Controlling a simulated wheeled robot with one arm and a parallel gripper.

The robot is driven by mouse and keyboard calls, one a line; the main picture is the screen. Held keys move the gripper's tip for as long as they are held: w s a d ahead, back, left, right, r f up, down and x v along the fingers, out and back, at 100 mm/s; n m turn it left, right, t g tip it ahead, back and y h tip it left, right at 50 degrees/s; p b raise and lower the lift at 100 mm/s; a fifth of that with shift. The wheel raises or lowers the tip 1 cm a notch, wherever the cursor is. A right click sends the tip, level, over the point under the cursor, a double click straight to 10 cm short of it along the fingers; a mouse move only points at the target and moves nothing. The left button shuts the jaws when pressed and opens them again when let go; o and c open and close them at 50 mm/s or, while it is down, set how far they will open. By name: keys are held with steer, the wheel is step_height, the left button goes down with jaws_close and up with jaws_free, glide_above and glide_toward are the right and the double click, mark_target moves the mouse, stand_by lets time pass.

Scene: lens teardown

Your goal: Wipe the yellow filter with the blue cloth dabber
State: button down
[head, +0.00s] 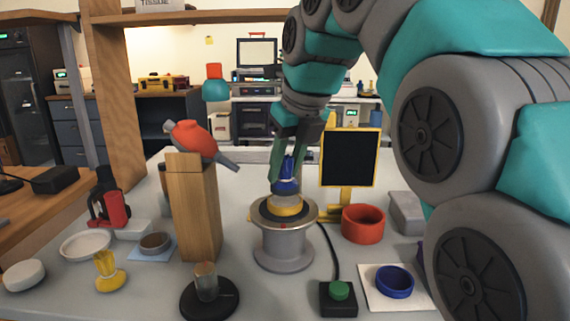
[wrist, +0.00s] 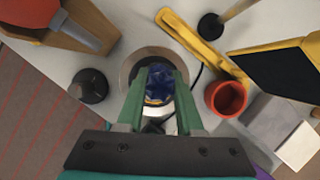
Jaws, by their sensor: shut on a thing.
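My gripper (head: 286,170) points down over the grey round stand (head: 283,249) in the middle of the table. Its green fingers are shut on the blue cloth dabber (head: 287,184); in the wrist view the dabber (wrist: 159,84) sits between the fingertips. The yellow filter (head: 285,208) lies on top of the stand, directly under the dabber. The dabber's lower end is at or very near the filter; I cannot tell whether they touch. In the wrist view the dabber and fingers hide most of the filter.
A wooden block (head: 196,215) holding an orange tool (head: 194,138) stands left of the stand. A yellow-framed black panel (head: 350,158) and a red ring (head: 362,223) are to the right. A green button box (head: 339,297) and a blue ring (head: 394,281) are in front.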

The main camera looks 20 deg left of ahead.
steer(key=shift+f, duration=0.7)
steer(key=shift+r, duration=0.1)
